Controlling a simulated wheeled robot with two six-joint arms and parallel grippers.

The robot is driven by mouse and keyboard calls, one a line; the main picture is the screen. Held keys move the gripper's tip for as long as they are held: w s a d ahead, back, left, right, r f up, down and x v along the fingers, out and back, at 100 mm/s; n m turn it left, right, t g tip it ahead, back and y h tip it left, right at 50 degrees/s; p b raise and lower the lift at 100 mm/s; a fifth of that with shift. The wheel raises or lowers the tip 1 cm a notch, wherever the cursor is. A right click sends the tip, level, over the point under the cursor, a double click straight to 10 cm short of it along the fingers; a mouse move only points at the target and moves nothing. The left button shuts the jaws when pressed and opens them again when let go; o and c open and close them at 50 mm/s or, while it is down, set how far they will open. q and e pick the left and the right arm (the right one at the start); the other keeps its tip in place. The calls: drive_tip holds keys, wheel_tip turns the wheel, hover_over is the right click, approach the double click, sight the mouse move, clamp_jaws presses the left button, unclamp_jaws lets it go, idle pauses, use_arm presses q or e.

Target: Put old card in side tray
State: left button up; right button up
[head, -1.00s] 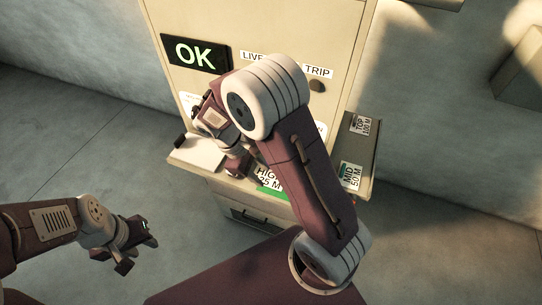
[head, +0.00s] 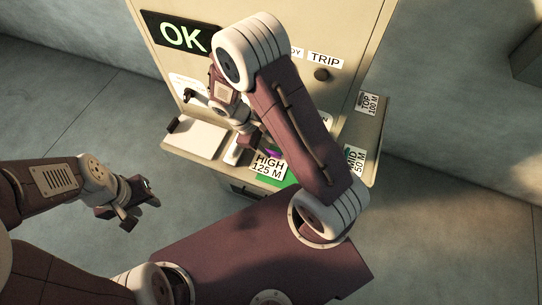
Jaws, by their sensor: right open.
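A white card reading HIGH 125 M (head: 268,165) lies over a green patch at the console shelf's front. Cards reading MID 50 M (head: 355,160) and TOP 100 M (head: 369,103) lie on the shelf's right wing. I cannot tell which is the old card. A flat pale tray-like surface (head: 195,138) is at the shelf's left end; I cannot tell if it is the side tray. My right gripper (head: 248,150) is open just above the shelf, left of and behind the HIGH card. A small purple patch (head: 273,154) shows beside it. My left gripper (head: 118,217) hangs over the floor, its jaw gap unclear.
The cream console panel (head: 280,35) rises behind the shelf, with an OK display (head: 183,37), a TRIP label (head: 325,59) and a dark knob (head: 321,74). My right forearm covers the shelf's middle right. Open floor (head: 70,130) lies to the left.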

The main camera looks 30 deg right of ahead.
drive_tip(key=shift+s+d+f, duration=0.15)
drive_tip(key=shift+s+f, duration=0.1)
drive_tip(key=shift+f, duration=0.25)
drive_tip(key=shift+s+d+f, duration=0.1)
drive_tip(key=shift+s+f, duration=0.15)
drive_tip(key=shift+f, duration=0.25)
drive_tip(key=shift+s+f, duration=0.1)
drive_tip(key=shift+f, duration=0.05)
drive_tip(key=shift+w+d, duration=0.1)
drive_tip(key=shift+w, duration=0.1)
clamp_jaws()
use_arm(q)
drive_tip(key=shift+s+a+r, duration=0.2)
drive_tip(key=shift+s+r, duration=0.1)
drive_tip(key=shift+r, duration=0.15)
use_arm(e)
drive_tip(key=shift+s, duration=0.15)
